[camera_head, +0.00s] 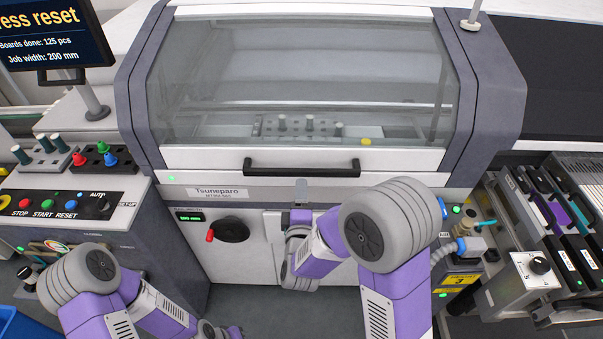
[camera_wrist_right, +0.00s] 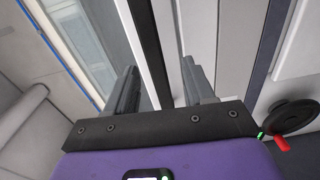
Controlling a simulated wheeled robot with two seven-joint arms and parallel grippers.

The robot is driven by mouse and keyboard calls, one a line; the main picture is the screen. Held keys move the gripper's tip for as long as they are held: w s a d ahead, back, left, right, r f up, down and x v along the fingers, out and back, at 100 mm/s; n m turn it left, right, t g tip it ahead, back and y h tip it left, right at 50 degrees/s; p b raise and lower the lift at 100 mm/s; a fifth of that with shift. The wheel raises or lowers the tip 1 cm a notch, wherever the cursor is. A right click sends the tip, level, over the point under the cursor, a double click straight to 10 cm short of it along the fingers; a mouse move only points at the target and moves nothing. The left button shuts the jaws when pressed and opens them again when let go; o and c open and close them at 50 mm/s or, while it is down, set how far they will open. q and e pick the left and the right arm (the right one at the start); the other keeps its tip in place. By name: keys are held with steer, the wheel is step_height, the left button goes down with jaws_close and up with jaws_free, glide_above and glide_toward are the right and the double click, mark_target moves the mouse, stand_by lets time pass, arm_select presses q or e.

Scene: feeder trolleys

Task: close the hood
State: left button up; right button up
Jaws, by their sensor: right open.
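The hood (camera_head: 300,60) is a clear window in a pale frame on the grey machine. It looks lowered, with its white lower edge just above the name-plate panel; I cannot tell whether it is fully seated. Its black bar handle (camera_head: 302,167) runs along that lower edge.
A control panel (camera_head: 60,204) with buttons stands at the left, below a screen (camera_head: 52,35). A black hand wheel (camera_head: 232,230) with a red knob is on the machine front below the handle. Feeders (camera_head: 560,215) stand at the right. A blue bin (camera_head: 20,325) is at the lower left.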

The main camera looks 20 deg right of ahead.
mark_target(301, 175)
steer(key=x, duration=0.5)
steer(key=r+b+x, duration=0.1)
steer(key=x, duration=0.1)
steer(key=shift+w, duration=0.25)
jaws_close()
